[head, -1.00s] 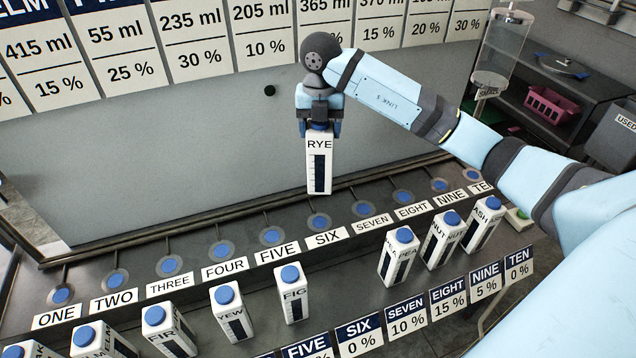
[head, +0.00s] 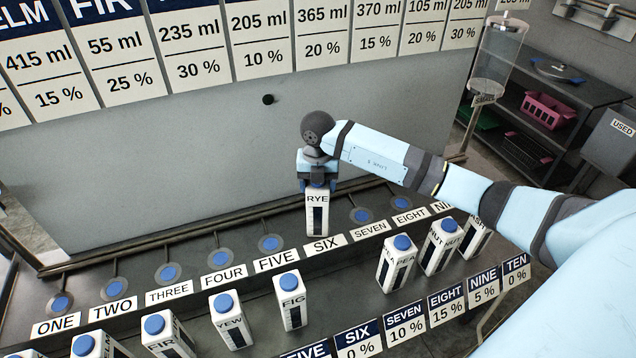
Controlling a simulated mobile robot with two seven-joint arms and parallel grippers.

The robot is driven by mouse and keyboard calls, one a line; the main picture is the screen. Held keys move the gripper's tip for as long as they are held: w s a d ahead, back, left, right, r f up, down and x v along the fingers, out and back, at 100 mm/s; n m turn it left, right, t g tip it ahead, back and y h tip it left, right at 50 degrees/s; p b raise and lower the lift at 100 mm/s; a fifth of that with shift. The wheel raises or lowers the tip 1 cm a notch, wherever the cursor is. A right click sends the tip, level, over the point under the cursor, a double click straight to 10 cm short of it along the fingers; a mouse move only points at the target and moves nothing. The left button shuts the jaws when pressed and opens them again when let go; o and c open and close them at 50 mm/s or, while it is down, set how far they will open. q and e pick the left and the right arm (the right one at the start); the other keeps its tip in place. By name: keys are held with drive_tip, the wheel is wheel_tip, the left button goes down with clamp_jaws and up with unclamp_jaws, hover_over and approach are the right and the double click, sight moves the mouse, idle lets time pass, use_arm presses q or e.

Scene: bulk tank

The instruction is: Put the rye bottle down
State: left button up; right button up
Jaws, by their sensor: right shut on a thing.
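The rye bottle (head: 317,212) is white with a black scale strip and the word RYE. It is upright at position SIX on the back row, just behind the SIX label (head: 323,245), and covers that position's blue disc. I cannot tell whether its base touches the surface. My right gripper (head: 318,184) is shut on its top from above. My left gripper is not in view.
Bottles with blue caps stand in front: fig (head: 290,300), yew (head: 230,320) and fir (head: 168,335) to the left, several more to the right. Blue discs at FIVE (head: 270,243) and SEVEN (head: 362,215) are bare. A grey wall (head: 150,160) rises behind.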

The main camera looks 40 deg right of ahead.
drive_tip(key=o, duration=1.2)
drive_tip(key=shift+f, duration=0.1)
wheel_tip(320, 180, up, 12)
drive_tip(key=shift+r+b, duration=0.15)
drive_tip(key=shift+b, duration=0.4)
